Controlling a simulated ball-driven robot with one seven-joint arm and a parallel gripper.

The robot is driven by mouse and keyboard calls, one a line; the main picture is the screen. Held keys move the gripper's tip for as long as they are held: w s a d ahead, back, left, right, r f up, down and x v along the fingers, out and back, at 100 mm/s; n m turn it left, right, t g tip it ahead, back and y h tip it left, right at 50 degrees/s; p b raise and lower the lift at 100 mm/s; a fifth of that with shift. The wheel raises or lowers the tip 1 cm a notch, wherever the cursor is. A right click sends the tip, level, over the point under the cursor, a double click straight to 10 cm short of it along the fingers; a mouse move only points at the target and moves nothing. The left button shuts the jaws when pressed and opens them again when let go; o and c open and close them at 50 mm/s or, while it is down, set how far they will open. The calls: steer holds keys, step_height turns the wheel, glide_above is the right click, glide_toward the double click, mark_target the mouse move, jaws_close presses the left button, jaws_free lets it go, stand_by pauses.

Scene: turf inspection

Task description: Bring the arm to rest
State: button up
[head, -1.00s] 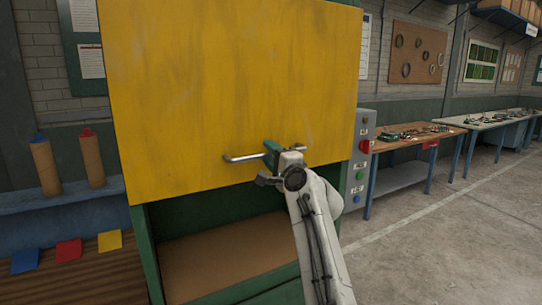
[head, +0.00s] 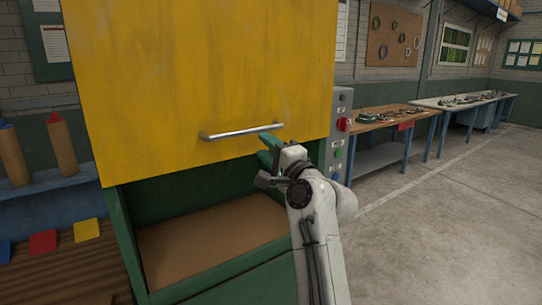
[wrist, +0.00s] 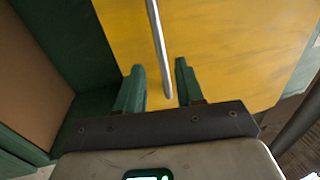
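My arm reaches up from the bottom of the head view. The silver bar handle (head: 242,132) is fixed on the yellow door panel (head: 200,70). In the wrist view the handle (wrist: 158,45) runs down toward the gap between the fingers.
Below the raised yellow panel is an open green cabinet (head: 123,225) with a brown floor (head: 205,240). A control box (head: 340,135) with buttons stands at its right. Workbenches (head: 390,112) line the wall. The concrete floor (head: 440,220) at right is clear.

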steer(key=shift+s+d+f, duration=0.15)
steer(key=shift+s+d, duration=0.25)
steer(key=shift+s, duration=0.2)
steer(key=s+d+f+n+g+h, duration=0.2)
steer(key=s+d+f, duration=0.35)
steer(key=f, duration=0.55)
steer(key=s+d+f+n+g+h, duration=0.25)
steer(key=s+d+f, duration=0.3)
steer(key=f, duration=0.55)
steer(key=s+d+f+n+g+h, duration=0.2)
steer(key=s+d+f+g, duration=0.15)
steer(key=s+f, duration=0.45)
steer(key=s+d+f+n+g+h, duration=0.1)
steer(key=s+d+f+g+h, duration=0.1)
steer(key=s+d+f, duration=0.45)
steer(key=s+d+f+n+g+h, duration=0.1)
steer(key=s+d+f, duration=0.2)
steer(key=s+f, duration=0.5)
steer(key=s+d+n+g+h, duration=0.1)
steer(key=s+d+g, duration=0.1)
steer(key=s, duration=0.7)
steer(key=s+d+f+n+g+h, duration=0.1)
steer(key=s+g, duration=0.1)
steer(key=s, duration=0.8)
steer(key=shift+s+d+g, duration=0.2)
steer(key=shift+d+g, duration=0.15)
steer(key=shift+g, duration=0.05)
